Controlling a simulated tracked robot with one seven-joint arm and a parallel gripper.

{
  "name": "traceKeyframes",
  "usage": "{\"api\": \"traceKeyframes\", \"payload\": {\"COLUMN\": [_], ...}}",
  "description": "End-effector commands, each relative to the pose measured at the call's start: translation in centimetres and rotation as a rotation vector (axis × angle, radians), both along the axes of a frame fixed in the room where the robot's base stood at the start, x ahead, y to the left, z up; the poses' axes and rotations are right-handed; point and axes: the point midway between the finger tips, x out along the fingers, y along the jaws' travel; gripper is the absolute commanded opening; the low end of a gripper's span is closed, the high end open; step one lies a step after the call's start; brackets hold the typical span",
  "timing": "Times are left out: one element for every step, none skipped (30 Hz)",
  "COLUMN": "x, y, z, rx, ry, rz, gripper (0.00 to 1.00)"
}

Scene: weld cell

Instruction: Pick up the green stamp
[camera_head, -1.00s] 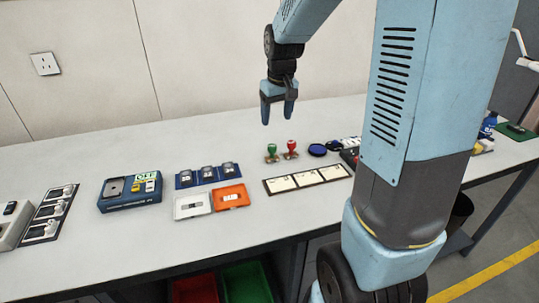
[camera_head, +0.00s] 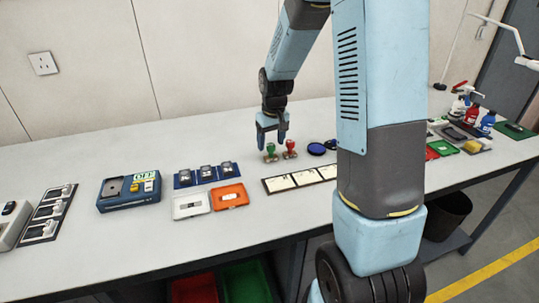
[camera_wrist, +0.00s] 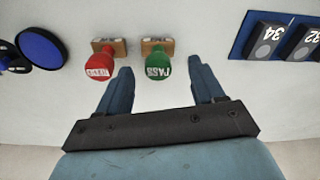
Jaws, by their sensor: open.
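The green stamp (camera_head: 270,151) stands upright on the table, just left of the red stamp (camera_head: 290,148). In the wrist view the green stamp (camera_wrist: 158,62) has a round green top marked "PASS" and a brown wooden base. The red stamp (camera_wrist: 98,66) stands beside it on the left there. My gripper (camera_head: 270,142) is open and empty, pointing down close to the stamps.
A blue ink pad (camera_head: 316,149) lies right of the stamps. A row of white cards (camera_head: 306,179) lies in front. Blue holders (camera_head: 207,175), a white tray (camera_head: 190,206) and an orange tray (camera_head: 230,197) lie left. Table behind the stamps is clear.

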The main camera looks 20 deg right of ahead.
Motion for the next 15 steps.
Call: {"api": "traceKeyframes", "payload": {"x": [0.0, 0.0, 0.1, 0.1, 0.2, 0.3, 0.4, 0.4, 0.5, 0.6, 0.6, 0.6, 0.7, 0.7, 0.7], "y": [0.0, 0.0, 0.0, 0.0, -0.1, -0.1, -0.1, -0.1, -0.1, -0.1, -0.1, -0.1, -0.1, -0.1, -0.1], "z": [-0.2, -0.5, -0.8, -1.2, -1.6, -2.1, -2.5, -3.0, -3.4, -3.8, -4.1, -4.5, -4.7, -4.9, -5.0], "rx": [0.000, 0.000, 0.000, 0.000, 0.000, 0.000, 0.000, 0.000, 0.000, 0.000, 0.000, 0.000, 0.000, -0.001, -0.001], "ry": [0.001, 0.002, 0.003, 0.004, 0.004, 0.003, 0.004, 0.005, 0.003, 0.003, 0.004, 0.003, 0.002, 0.002, 0.002], "rz": [0.000, 0.000, 0.000, 0.000, 0.000, 0.000, 0.000, 0.001, 0.001, 0.001, 0.001, 0.001, 0.001, 0.001, 0.001], "gripper": [0.67, 0.67, 0.67, 0.67, 0.67, 0.67, 0.67, 0.67, 0.67, 0.67, 0.67, 0.67, 0.67, 0.67, 0.67]}}
